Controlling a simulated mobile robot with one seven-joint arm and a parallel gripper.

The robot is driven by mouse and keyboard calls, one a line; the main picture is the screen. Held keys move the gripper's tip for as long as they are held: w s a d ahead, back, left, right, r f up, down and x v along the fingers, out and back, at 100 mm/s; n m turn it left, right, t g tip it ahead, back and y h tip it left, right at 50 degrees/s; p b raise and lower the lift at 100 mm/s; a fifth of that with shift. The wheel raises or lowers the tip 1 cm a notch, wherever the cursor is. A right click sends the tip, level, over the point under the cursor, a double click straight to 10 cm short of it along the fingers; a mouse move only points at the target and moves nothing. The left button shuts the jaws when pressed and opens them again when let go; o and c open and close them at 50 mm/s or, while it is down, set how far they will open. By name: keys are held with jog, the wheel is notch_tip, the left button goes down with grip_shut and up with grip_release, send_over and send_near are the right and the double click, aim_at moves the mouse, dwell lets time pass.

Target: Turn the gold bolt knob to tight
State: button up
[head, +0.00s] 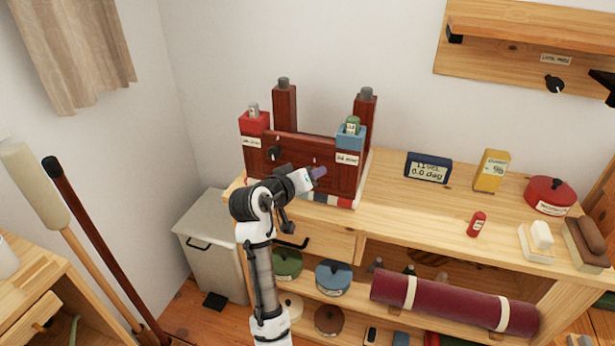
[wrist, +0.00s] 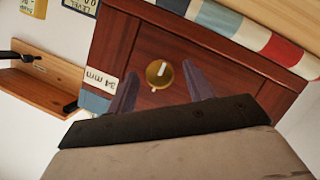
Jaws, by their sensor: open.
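The gold bolt knob (wrist: 159,74) shows in the wrist view on a dark red wooden panel (wrist: 125,45). It is round, with a pale line pointing up and slightly right in the picture. A small pale mark lies just below it. My gripper (wrist: 160,68) is open, one finger to each side of the knob in the picture; I see no contact, and cannot tell the remaining distance. In the head view my gripper (head: 316,178) is in front of the panel (head: 345,182), and the knob is hidden there.
The panel stands on a wooden bench (head: 430,207), with a red block (head: 254,123) and a blue block (head: 350,138) at its top corners. A dark knob (head: 274,153) sits at its left. A blue display (head: 428,168) and yellow box (head: 491,171) stand to the right.

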jog(key=b+v, duration=0.1)
jog(key=v, duration=1.2)
jog(key=shift+s+a+r, duration=0.15)
jog(key=shift+s+a, duration=0.1)
jog(key=shift+s, duration=0.05)
